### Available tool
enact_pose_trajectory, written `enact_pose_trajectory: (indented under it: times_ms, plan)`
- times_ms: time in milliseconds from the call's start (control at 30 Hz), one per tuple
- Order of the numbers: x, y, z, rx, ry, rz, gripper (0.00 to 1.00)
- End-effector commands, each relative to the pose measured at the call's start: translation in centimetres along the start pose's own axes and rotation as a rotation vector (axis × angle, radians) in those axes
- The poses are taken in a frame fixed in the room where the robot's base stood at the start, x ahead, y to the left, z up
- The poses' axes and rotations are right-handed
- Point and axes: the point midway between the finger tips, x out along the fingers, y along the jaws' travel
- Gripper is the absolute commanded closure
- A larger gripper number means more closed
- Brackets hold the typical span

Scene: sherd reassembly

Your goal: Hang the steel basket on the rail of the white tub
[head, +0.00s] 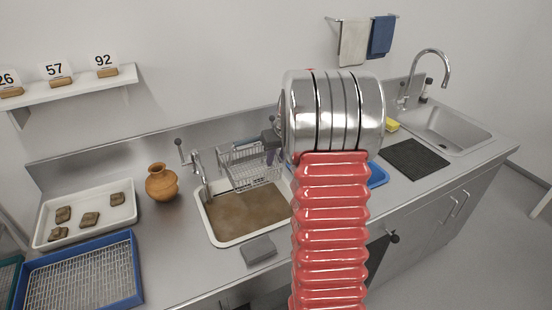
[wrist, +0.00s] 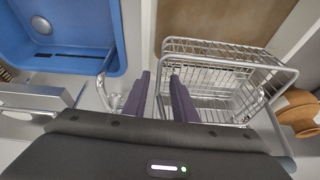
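The steel basket (head: 248,166), a wire-mesh box, is at the back of the white tub (head: 204,222). In the head view its lower front overlaps the tub's brown contents. In the wrist view the basket (wrist: 222,88) lies just right of my fingers. My gripper (wrist: 160,75) has two purple fingers with a clear gap between them. The right finger overlaps the basket's left edge; contact is unclear. In the head view my gripper (head: 270,150) is at the basket's upper right, partly hidden by my arm. I cannot tell whether the basket is supported by the tub.
A clay pot (head: 161,183) stands left of the tub, near a tap (head: 200,175). A white tray (head: 118,213) with sherds and a blue rack (head: 85,275) are farther left. A blue basin (wrist: 70,50) is on the other side. A grey block (head: 259,249) lies in front.

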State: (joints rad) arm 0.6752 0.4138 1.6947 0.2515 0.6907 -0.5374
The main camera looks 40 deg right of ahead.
Motion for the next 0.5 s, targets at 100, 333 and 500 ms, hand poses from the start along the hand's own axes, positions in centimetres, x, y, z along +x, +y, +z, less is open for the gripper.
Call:
enact_pose_trajectory:
  times_ms: [100,333,500]
  plan:
    - [-0.7,0.0,-0.1,0.0,0.001,0.0,0.75]
    - [-3.7,0.1,-0.1,0.001,0.005,0.002,0.75]
    - [-6.7,0.1,-0.1,0.001,0.004,0.002,0.75]
